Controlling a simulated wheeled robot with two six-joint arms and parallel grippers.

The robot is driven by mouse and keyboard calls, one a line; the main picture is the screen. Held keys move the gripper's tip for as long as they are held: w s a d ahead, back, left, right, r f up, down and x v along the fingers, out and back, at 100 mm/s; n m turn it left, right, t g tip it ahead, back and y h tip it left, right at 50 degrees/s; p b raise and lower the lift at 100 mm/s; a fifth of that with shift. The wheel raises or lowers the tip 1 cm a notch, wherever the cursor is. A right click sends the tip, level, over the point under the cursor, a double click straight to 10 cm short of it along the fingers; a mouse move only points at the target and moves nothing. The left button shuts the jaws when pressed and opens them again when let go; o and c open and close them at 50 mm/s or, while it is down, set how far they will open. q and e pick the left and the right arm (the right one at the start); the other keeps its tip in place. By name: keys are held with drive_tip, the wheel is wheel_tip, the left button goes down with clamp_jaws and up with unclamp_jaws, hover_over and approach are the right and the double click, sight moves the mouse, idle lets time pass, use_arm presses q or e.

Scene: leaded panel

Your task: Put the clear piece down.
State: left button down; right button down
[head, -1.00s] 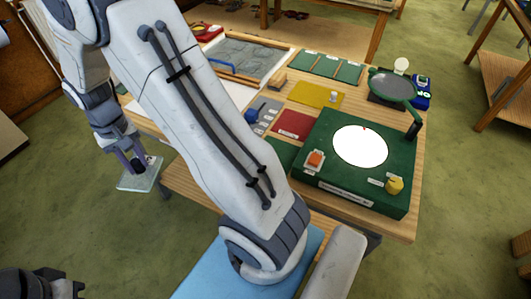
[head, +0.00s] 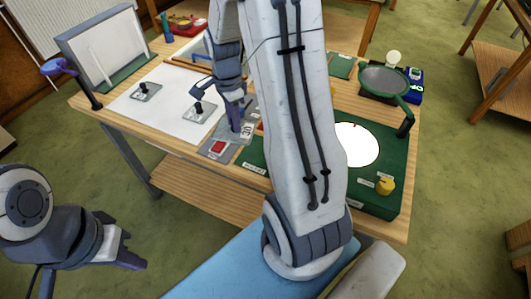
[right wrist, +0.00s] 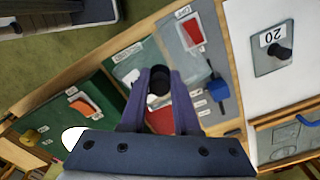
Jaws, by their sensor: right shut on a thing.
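My right gripper (head: 236,122) points down over the work table, near the gray mat's right part. It is shut on a dark round knob (right wrist: 158,84) in the right wrist view; the knob belongs to the clear piece. The pane itself is hard to make out against what lies below, and whether it touches the surface I cannot tell. A label reading like 30 (head: 246,130) shows beside the fingertips in the head view. My left gripper (head: 128,254) is off the table at the lower left, seen side-on, with nothing visible in it.
Two knobbed panes (head: 145,91) (head: 200,109) lie on the white sheet (head: 165,112). A green light box (head: 385,206) with a yellow knob (head: 385,185), a ring magnifier (head: 385,80) and an upright framed panel (head: 100,48) stand nearby.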

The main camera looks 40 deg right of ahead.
drive_tip(key=s+d+m, duration=0.5)
drive_tip(key=d+m, duration=0.1)
drive_tip(key=m, duration=0.5)
hover_over(252, 158)
drive_tip(key=d, duration=0.4)
drive_tip(key=f, duration=0.6)
drive_tip(key=s+f, duration=0.1)
drive_tip(key=f, duration=0.3)
drive_tip(key=shift+f+p, duration=0.1)
drive_tip(key=shift+p, duration=0.2)
drive_tip(key=shift+w+f, duration=0.1)
drive_tip(key=shift+f, duration=0.05)
drive_tip(key=shift+f, duration=0.2)
drive_tip(key=c, duration=0.6)
unclamp_jaws()
drive_tip(key=shift+c, duration=0.2)
drive_tip(key=shift+r, duration=0.1)
